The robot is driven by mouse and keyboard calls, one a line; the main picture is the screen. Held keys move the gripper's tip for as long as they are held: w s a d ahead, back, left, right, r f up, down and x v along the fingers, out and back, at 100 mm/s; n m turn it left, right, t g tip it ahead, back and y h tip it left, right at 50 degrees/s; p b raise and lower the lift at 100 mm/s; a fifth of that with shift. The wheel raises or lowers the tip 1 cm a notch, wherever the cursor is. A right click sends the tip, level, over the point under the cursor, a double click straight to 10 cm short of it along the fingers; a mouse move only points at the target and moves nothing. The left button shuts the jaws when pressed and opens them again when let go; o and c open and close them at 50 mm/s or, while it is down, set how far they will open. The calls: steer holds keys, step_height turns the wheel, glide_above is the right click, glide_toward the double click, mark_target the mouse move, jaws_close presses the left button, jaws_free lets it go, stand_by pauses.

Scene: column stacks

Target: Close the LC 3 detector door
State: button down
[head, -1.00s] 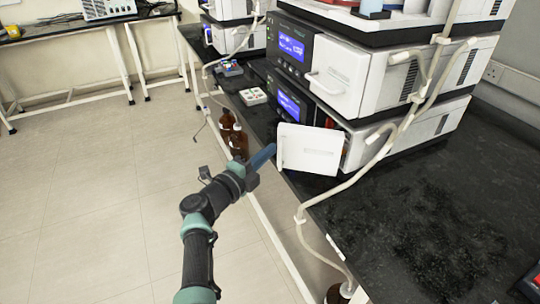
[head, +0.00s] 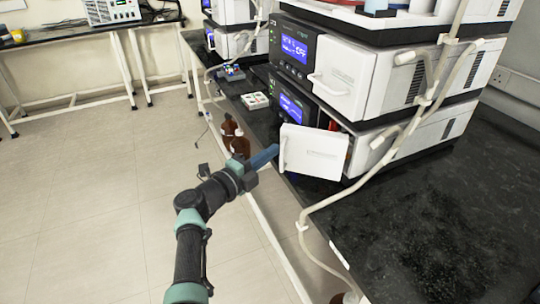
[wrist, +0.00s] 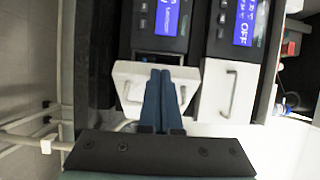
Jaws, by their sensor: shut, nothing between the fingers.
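The white detector door (head: 313,152) on the lower unit of the near stack stands open, swung out toward the bench's front edge. A dark opening with something red shows behind its right side. My gripper (head: 268,154) is shut and empty, with its blue fingertips close to the door's left edge and handle. In the wrist view the shut fingers (wrist: 160,88) overlap the middle of the door (wrist: 128,80), in front of its handle. I cannot tell whether they touch it. The lower unit's lit screen (head: 291,106) is left of the opening.
The upper unit has its own white door (head: 345,76), which is closed. Pale tubing (head: 345,188) hangs in front of the stack at the right. Brown bottles (head: 238,143) stand left of the door. The black bench top (head: 430,210) is clear at the right.

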steer(key=shift+w+m+g+h+b, duration=0.3)
steer(key=shift+w+h+b, duration=0.15)
steer(key=shift+b, duration=0.6)
steer(key=shift+w+d+m+g+h+b, duration=0.1)
steer(key=shift+w+m+g+h+b, duration=0.3)
steer(key=shift+b, duration=0.45)
stand_by(0.6)
